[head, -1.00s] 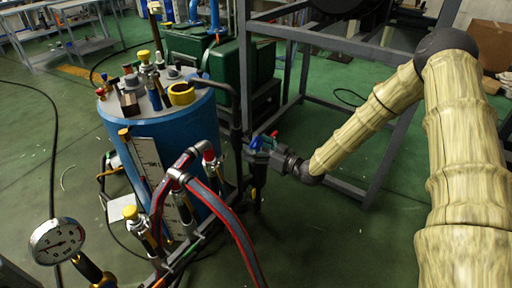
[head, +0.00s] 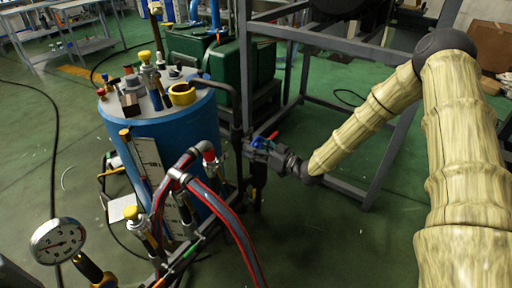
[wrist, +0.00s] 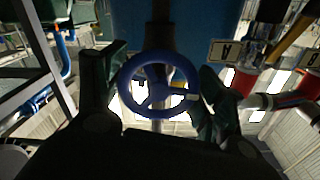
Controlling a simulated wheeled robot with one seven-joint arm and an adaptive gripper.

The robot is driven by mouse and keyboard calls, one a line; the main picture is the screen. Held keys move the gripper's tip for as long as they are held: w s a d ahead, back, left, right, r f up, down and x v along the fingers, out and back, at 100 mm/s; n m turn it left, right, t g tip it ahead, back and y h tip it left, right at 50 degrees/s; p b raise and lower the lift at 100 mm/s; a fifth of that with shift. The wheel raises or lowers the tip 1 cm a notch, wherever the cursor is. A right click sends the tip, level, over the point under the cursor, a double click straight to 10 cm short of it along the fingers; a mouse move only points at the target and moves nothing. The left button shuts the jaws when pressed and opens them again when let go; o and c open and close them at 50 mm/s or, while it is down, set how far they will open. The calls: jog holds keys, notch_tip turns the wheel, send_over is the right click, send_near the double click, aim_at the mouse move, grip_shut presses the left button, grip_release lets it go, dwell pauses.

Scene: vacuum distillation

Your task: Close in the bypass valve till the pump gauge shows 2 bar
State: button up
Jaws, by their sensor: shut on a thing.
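A blue handwheel valve (wrist: 160,84) sits between the two dark green fingers of my gripper (wrist: 162,88) in the wrist view. The fingers are shut on its rim from the left and right. In the head view my gripper (head: 264,146) is at the right side of the blue tank, and the blue wheel (head: 261,143) shows only in part. A round white-faced pressure gauge (head: 59,241) stands at the lower left of the head view. Its needle points to the left part of the dial, but the figures are too small to read.
The blue tank (head: 190,135) carries several fittings on its lid. Red and grey hoses (head: 225,218) loop in front of it. A grey metal frame (head: 345,185) stands behind my arm. In the wrist view a plate marked A (wrist: 224,50) is at the upper right.

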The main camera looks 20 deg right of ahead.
jog(key=shift+d+m, duration=0.1)
jog(key=shift+m, duration=0.3)
jog(key=o, duration=1)
jog(key=v, duration=1.2)
dwell(0.5)
